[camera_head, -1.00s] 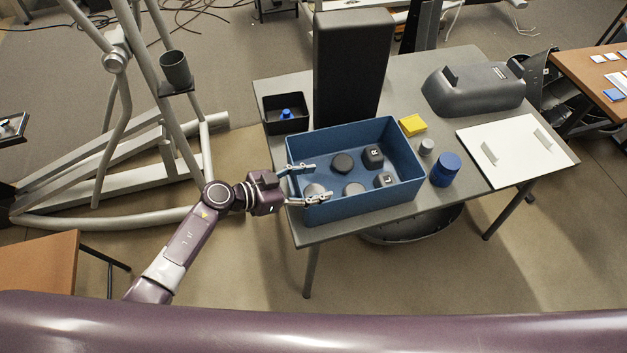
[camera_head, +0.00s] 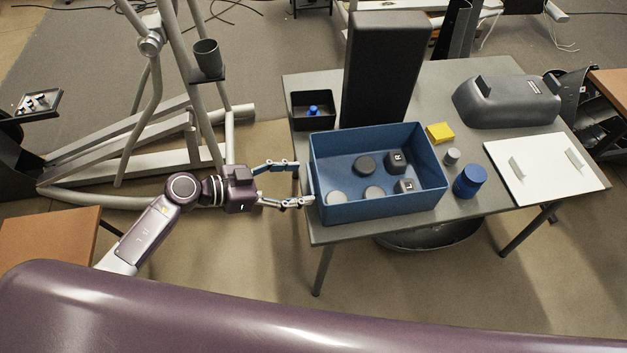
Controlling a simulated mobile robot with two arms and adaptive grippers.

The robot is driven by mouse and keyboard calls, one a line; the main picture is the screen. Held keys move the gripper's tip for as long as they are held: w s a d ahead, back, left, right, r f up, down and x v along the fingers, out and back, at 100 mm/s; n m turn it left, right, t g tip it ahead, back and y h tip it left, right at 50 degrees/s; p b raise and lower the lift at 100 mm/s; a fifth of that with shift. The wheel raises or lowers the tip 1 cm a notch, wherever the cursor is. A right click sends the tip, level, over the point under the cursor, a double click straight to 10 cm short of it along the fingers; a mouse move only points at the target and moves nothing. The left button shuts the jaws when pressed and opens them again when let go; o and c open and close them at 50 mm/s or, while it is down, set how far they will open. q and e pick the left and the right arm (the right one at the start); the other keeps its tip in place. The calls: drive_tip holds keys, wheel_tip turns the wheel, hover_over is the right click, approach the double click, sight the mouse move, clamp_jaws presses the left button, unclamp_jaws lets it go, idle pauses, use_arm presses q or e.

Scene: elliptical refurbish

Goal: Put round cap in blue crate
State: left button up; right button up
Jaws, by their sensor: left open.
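The blue crate (camera_head: 385,209) stands on the grey table. Inside it lie several dark and grey pieces: a dark round cap (camera_head: 365,164), a grey round cap (camera_head: 374,193), a lighter round cap (camera_head: 336,198) at the near left, and two blocks marked R (camera_head: 396,162) and L (camera_head: 404,187). I cannot tell which one the task means. My left gripper (camera_head: 305,184) is open and empty, just left of the crate's left wall, with its fingers pointing at it. My right gripper is not in view.
A small black tray (camera_head: 327,122) with a blue piece stands behind the crate, beside a tall dark pad (camera_head: 385,70). Right of the crate are a yellow block (camera_head: 440,132), a small grey cylinder (camera_head: 452,156), a blue jar (camera_head: 469,181) and a white board (camera_head: 545,185).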

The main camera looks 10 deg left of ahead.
use_arm(q)
drive_tip(key=shift+s+a+r, duration=0.25)
drive_tip(key=shift+a, duration=0.15)
drive_tip(key=w+a+f+n+t+y, duration=0.2)
drive_tip(key=a+f+n+t+y, duration=0.35)
drive_tip(key=f, duration=0.75)
drive_tip(key=s+a+f+n+g+y, duration=0.1)
drive_tip(key=s+a+f+n+y, duration=0.2)
drive_tip(key=f, duration=0.4)
drive_tip(key=s+a+f, duration=0.4)
drive_tip(key=f, duration=0.3)
drive_tip(key=s+a+f+n+g+y, duration=0.1)
drive_tip(key=s+a+f+g+y, duration=0.25)
drive_tip(key=s+f, duration=0.85)
drive_tip(key=s+d+f+g, duration=0.2)
drive_tip(key=s+f+g, duration=0.1)
drive_tip(key=s, duration=0.8)
drive_tip(key=s+d+f+g, duration=0.2)
drive_tip(key=s+f+g, duration=0.1)
drive_tip(key=s, duration=0.9)
drive_tip(key=shift+f, duration=0.35)
